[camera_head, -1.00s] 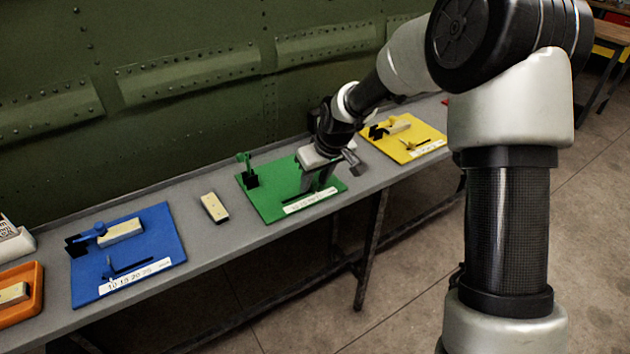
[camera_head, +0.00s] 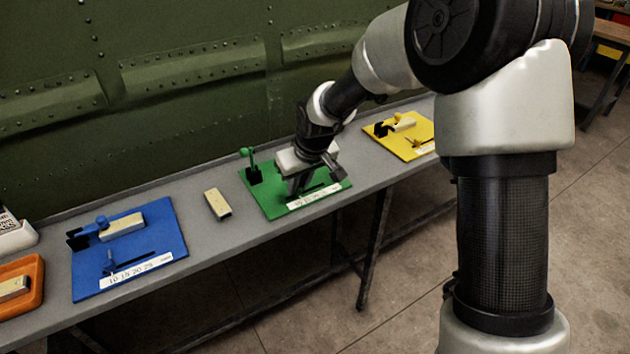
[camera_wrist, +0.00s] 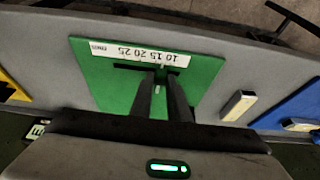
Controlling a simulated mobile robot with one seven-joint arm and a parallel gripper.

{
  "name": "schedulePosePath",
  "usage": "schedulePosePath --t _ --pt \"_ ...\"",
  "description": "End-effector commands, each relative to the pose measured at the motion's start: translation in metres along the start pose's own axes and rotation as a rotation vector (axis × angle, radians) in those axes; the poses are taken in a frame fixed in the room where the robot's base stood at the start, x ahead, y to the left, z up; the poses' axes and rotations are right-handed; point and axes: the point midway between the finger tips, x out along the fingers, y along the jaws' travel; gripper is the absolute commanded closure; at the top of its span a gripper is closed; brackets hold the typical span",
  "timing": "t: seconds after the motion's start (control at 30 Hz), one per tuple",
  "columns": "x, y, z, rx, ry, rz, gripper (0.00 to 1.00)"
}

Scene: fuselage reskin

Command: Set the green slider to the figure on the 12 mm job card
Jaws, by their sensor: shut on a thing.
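The green board (camera_head: 268,203) lies on the bench with a slot and a white scale strip (camera_head: 315,195) along its front edge. My gripper (camera_head: 297,190) reaches down over the slot and hides the slider in the head view. In the wrist view my gripper (camera_wrist: 163,82) is shut on the green slider (camera_wrist: 161,71), a small piece at the slot. The scale (camera_wrist: 150,53) appears upside down there, with 10, 15, 20 and 25. The slider stands near the 10 to 15 part; its exact reading is too small to tell. I cannot identify a 12 mm job card.
A blue board (camera_head: 160,243) and a yellow board (camera_head: 415,149) with similar fittings flank it. A loose pale block (camera_head: 217,204) lies left of the green board. A green upright clamp (camera_head: 251,166) stands at its back left. An orange tray (camera_head: 36,290) sits at far left.

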Motion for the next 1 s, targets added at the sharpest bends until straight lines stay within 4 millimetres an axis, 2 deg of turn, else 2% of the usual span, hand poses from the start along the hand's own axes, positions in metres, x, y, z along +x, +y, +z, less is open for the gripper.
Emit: schedulePosePath --t 0.03,0.13,0.43,0.47,0.53,0.57,0.87,1.0 --pt "0.002 -0.009 0.001 -0.005 0.000 0.001 1.00" --pt "0.001 -0.017 0.001 -0.003 0.000 0.001 1.00" --pt "0.000 -0.020 0.001 0.000 -0.001 -0.003 1.00" --pt "0.000 -0.020 0.001 0.000 -0.001 -0.003 0.80" --pt "0.000 -0.020 0.001 0.000 -0.001 -0.003 0.68" --pt "0.000 -0.020 0.001 0.000 -0.001 -0.002 0.66" --pt "-0.002 -0.018 0.000 0.000 0.001 0.000 0.66" --pt "-0.015 -0.017 -0.001 0.000 0.003 0.001 0.66"
